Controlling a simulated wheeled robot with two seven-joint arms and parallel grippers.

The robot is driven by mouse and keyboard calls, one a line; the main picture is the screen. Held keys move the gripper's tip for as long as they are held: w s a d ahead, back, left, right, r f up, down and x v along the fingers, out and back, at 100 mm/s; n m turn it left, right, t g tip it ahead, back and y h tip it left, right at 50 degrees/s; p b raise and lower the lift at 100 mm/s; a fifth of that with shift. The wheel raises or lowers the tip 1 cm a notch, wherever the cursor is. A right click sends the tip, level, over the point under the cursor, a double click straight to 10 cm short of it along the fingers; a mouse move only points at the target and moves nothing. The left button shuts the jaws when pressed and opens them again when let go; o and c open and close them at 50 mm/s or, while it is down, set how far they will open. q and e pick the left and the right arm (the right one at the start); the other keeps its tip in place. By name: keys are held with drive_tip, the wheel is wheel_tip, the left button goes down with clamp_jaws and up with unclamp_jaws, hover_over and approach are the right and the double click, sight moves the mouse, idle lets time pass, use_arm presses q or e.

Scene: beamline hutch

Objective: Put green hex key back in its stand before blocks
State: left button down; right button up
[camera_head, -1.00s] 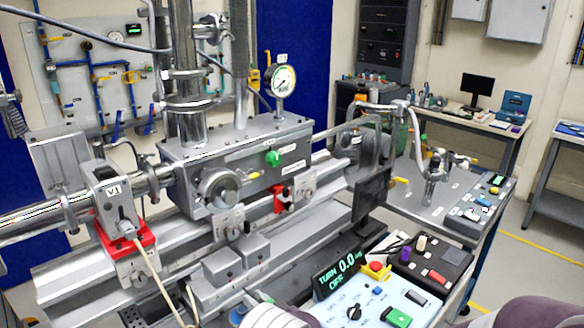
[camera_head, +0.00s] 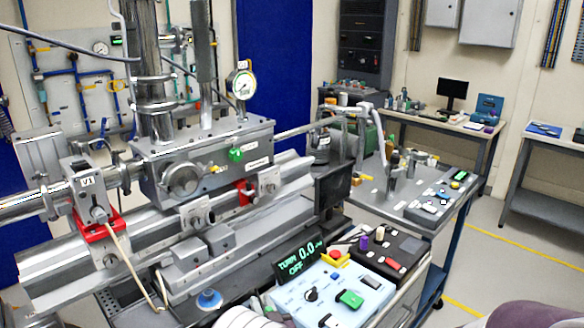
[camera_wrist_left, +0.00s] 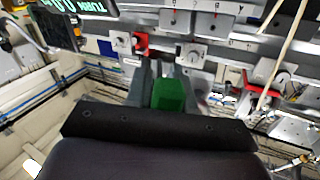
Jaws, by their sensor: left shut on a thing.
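In the left wrist view my left gripper (camera_wrist_left: 167,92) is shut on a green piece (camera_wrist_left: 169,93), apparently the green hex key. Its two dark grey fingers stand on either side of the piece; the key's far end is hidden. The grip is not clearly visible in the head view. A black box (camera_head: 408,243) with upright purple (camera_head: 364,241) and pale (camera_head: 379,233) pegs stands behind the control panel. I cannot tell whether it is the hex key stand. Two grey blocks (camera_head: 186,252) (camera_head: 218,237) sit in front of the machine rail. My right gripper is not visible.
The blue-white control panel (camera_head: 375,283) carries a red button, a green switch and a display (camera_head: 299,258). The steel machine (camera_head: 205,160) with red clamps and a gauge (camera_head: 241,84) fills the left. A grey side table (camera_head: 400,208) stands behind. Floor (camera_head: 510,260) is clear at right.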

use_arm(q)
drive_tip(key=s+a+f+m+h, duration=0.2)
drive_tip(key=s+a+f+h, duration=0.1)
drive_tip(key=s+a+f, duration=0.1)
drive_tip(key=s+a+f+m+t+h+p, duration=0.1)
drive_tip(key=s+a+f+m+h, duration=0.1)
drive_tip(key=s+a, duration=0.5)
wheel_tip(320, 180, down, 3)
drive_tip(key=shift+s+a+r+h, duration=0.1)
drive_tip(key=shift+s+a+h, duration=0.2)
drive_tip(key=shift+s+h, duration=0.6)
drive_tip(key=shift+s, duration=0.2)
